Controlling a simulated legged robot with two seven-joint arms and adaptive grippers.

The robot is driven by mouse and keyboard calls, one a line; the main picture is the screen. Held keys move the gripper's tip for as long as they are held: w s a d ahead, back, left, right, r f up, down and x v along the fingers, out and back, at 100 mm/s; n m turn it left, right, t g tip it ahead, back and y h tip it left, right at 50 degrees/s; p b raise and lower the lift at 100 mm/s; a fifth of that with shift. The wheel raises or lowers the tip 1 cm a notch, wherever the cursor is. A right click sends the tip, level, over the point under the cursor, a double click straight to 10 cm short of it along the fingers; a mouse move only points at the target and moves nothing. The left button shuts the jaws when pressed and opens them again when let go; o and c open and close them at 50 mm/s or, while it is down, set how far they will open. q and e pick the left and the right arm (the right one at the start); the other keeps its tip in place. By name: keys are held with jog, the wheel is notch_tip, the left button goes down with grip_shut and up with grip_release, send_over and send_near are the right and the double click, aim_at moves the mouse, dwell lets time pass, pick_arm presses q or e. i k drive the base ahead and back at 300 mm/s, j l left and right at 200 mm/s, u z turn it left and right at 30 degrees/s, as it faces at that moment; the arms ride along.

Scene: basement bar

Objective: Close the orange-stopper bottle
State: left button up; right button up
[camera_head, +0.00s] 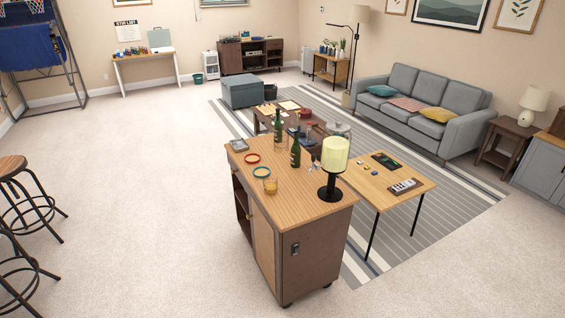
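Two dark green bottles stand upright on the wooden top of a brown bar cart (318,207). One bottle (278,128) is farther back and the other bottle (295,153) is nearer the middle. Small reddish marks show near the top of the nearer bottle. The bottles are too small to tell which has an orange stopper, or whether either is open or closed. Neither of my grippers is in view.
On the cart are a red ring (252,158), a teal ring (261,172), an amber glass (270,186) and a lit lamp (335,155). A low wooden table (410,201) stands behind it at right. Bar stools (18,190) stand at left. Open carpet lies between.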

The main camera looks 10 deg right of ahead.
aim_at(295, 152)
jog(key=i+j+z, duration=0.15)
jog(key=j, duration=0.2)
jog(key=i+j+z, duration=0.35)
jog(key=j, duration=0.35)
jog(key=i+j+z, duration=0.15)
jog(key=j, duration=0.25)
jog(key=i+j+z, duration=0.15)
jog(key=j, duration=0.25)
jog(key=i+j+u, duration=0.45)
jog(key=i+u, duration=0.25)
jog(key=i+j+u, duration=0.1)
jog(key=i+u, duration=0.7)
jog(key=i, duration=1.25)
jog(key=i+z, duration=0.1)
jog(key=i, duration=0.45)
jog(key=i+j+z, duration=0.15)
jog(key=i, duration=0.4)
jog(key=i+j+z, duration=0.1)
jog(key=i, duration=0.4)
jog(key=i+z, duration=0.2)
jog(key=z, duration=0.25)
jog(key=i+z, duration=0.25)
jog(key=z, duration=0.2)
jog(key=i+j+z, duration=0.1)
jog(key=z, duration=0.35)
jog(key=i+j+z, duration=0.2)
jog(key=z, duration=0.3)
jog(key=i+j, duration=0.05)
